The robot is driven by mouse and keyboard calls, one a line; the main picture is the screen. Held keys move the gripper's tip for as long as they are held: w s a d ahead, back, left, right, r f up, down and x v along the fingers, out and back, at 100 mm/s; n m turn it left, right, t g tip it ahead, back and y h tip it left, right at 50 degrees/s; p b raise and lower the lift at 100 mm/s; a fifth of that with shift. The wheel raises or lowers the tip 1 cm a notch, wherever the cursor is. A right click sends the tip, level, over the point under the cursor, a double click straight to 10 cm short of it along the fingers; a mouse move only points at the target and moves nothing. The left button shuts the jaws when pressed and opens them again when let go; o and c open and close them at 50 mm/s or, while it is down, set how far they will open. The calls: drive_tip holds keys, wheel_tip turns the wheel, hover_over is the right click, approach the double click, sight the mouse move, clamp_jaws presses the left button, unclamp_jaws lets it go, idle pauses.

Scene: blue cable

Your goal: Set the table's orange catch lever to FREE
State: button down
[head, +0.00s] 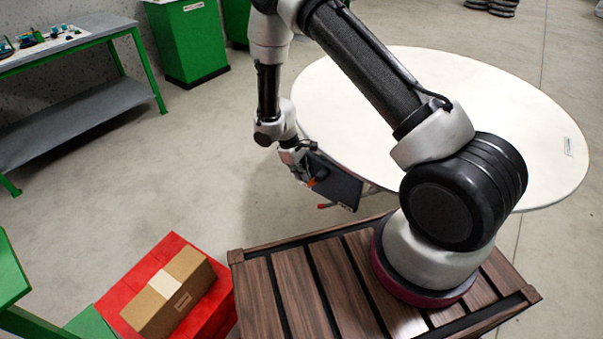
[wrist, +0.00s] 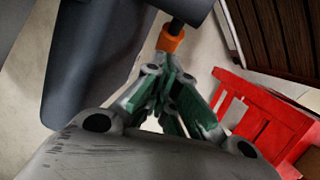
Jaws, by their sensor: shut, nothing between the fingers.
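The round white table (head: 450,110) stands ahead, with a dark box (head: 335,183) under its near left edge. A small orange part (head: 313,183) shows at the box's left side, close to my gripper (head: 302,170). A second red-orange piece (head: 326,206) sticks out below the box. In the wrist view an orange piece (wrist: 170,39) on a dark rod lies just beyond the fingers of my gripper (wrist: 168,78), beside a dark body (wrist: 95,60). The fingers are shut and empty. I cannot tell whether they touch the orange piece. No FREE marking is readable.
A red crate or pallet (head: 215,320) with a cardboard box (head: 172,293) sits at lower left. A green-framed workbench (head: 75,45) and a green cabinet (head: 187,40) stand at the back left. The floor left of the table is clear.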

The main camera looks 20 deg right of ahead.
sight(308, 185)
drive_tip(key=shift+f, duration=0.2)
drive_tip(key=f+g+h, duration=0.1)
drive_tip(key=g, duration=0.1)
drive_tip(key=s+d+f+g+h, duration=0.1)
drive_tip(key=g+h, duration=0.1)
drive_tip(key=s+f+g+h, duration=0.1)
drive_tip(key=g, duration=0.1)
drive_tip(key=shift+s+d+f+n, duration=0.1)
drive_tip(key=shift+d+f+n, duration=0.15)
drive_tip(key=shift+f+n, duration=0.1)
drive_tip(key=shift+s+d+f+g+h, duration=0.3)
drive_tip(key=shift+s+d+g+h, duration=0.3)
drive_tip(key=shift+s+h, duration=0.1)
drive_tip(key=shift+s+d+f+g+h, duration=0.25)
drive_tip(key=shift+s+d+g+h, duration=0.2)
drive_tip(key=shift+s+g+h, duration=0.2)
drive_tip(key=v, duration=1.2)
